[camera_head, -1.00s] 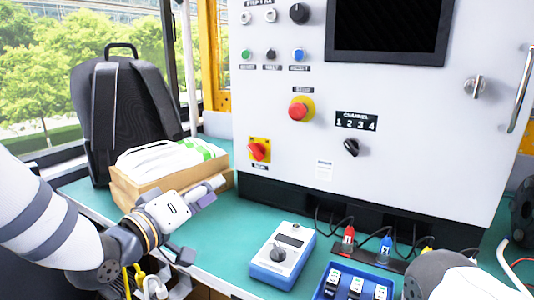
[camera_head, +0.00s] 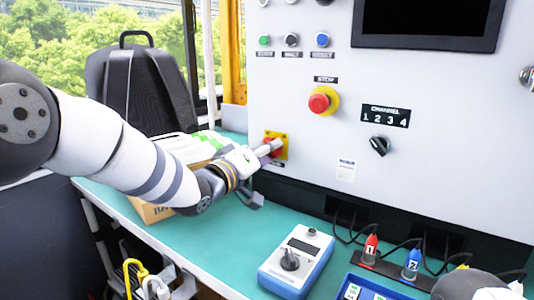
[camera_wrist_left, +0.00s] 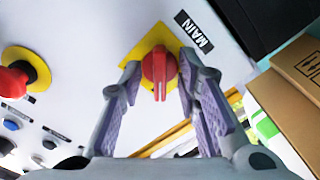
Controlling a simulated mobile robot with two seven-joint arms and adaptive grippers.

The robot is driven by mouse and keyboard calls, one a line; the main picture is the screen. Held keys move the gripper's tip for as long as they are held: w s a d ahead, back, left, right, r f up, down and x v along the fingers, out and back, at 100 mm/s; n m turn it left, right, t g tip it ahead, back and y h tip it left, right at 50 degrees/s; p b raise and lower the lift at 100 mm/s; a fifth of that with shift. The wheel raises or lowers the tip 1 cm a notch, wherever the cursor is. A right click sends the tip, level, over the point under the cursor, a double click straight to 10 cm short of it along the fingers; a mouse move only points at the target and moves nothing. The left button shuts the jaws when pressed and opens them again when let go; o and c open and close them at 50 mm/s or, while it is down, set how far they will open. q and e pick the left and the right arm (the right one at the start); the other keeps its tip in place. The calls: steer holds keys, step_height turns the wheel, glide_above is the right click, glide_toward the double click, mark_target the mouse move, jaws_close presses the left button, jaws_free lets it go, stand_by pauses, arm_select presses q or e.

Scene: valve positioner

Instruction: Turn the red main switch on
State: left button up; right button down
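The red main switch (camera_wrist_left: 158,70) sits on a yellow plate (camera_wrist_left: 137,52) beside a black "MAIN" label (camera_wrist_left: 193,32) in the left wrist view. Its red handle runs up and down in that picture. My left gripper (camera_wrist_left: 160,74) is open, with one finger on each side of the handle; a small gap seems to show on both sides. In the head view my left gripper (camera_head: 270,151) is at the panel, and it hides most of the switch; the yellow plate (camera_head: 284,153) shows behind it. My right gripper is out of view; only part of my right arm shows at bottom right.
A red stop button (camera_head: 319,103) is up and right of the switch, with a channel knob (camera_head: 379,146) further right. A cardboard box (camera_head: 150,212) and black backpack (camera_head: 140,88) stand left. A blue meter (camera_head: 296,265) lies on the green table (camera_head: 225,245).

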arm_select(q)
steer(key=shift+c, duration=0.2)
jaws_close()
steer(key=shift+m, duration=0.3)
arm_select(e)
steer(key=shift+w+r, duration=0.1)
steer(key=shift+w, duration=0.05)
arm_select(q)
steer(key=m+p, duration=0.3)
steer(key=m, duration=1.4)
steer(key=shift+w+a, duration=0.1)
steer(key=shift+a, duration=0.05)
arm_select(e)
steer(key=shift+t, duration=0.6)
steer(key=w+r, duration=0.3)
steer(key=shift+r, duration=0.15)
arm_select(q)
steer(key=shift+m, duration=0.3)
